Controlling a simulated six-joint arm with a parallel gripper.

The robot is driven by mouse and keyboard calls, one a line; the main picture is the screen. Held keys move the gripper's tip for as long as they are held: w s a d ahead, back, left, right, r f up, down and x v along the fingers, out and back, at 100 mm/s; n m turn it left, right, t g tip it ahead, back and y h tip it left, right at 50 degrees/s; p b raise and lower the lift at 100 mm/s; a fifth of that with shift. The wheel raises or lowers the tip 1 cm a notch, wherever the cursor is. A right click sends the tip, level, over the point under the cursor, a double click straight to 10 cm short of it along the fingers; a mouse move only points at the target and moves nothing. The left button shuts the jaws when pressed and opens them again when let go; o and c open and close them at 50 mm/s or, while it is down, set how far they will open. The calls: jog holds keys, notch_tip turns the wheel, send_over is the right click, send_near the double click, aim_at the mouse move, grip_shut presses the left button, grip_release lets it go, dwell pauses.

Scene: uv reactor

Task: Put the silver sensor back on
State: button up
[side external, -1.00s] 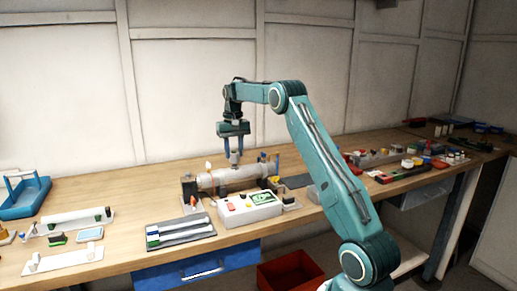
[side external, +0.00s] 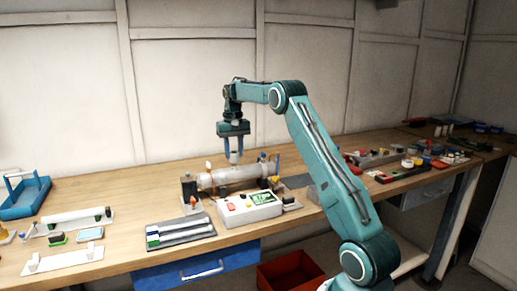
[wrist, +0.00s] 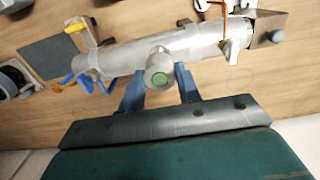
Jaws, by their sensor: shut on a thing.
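The silver sensor (wrist: 160,70), a short round cylinder with a green disc on its end, is between the two blue fingers of my gripper (wrist: 159,88) in the wrist view. My gripper is shut on it. In the side external view my gripper (side external: 234,157) points down over the middle of the grey reactor tube (side external: 213,180), and the sensor is mostly hidden by the fingers. The sensor stands at the side of the tube (wrist: 115,60) in the wrist view. I cannot tell whether it is seated in the tube.
A white control box (side external: 250,209) with coloured buttons stands in front of the tube. A grey rack (side external: 180,232) lies front left. An orange-tipped part (side external: 193,203) stands near the tube's left end. Blue and yellow fittings (wrist: 80,78) are at the other end. Bare bench lies behind.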

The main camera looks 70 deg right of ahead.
aim_at(234, 152)
jog(key=shift+f, duration=1.2)
jog(key=o, duration=1)
notch_tip(234, 152, up, 14)
jog(key=shift+f, duration=0.15)
dwell(0.7)
jog(key=shift+a, duration=0.1)
dwell(0.5)
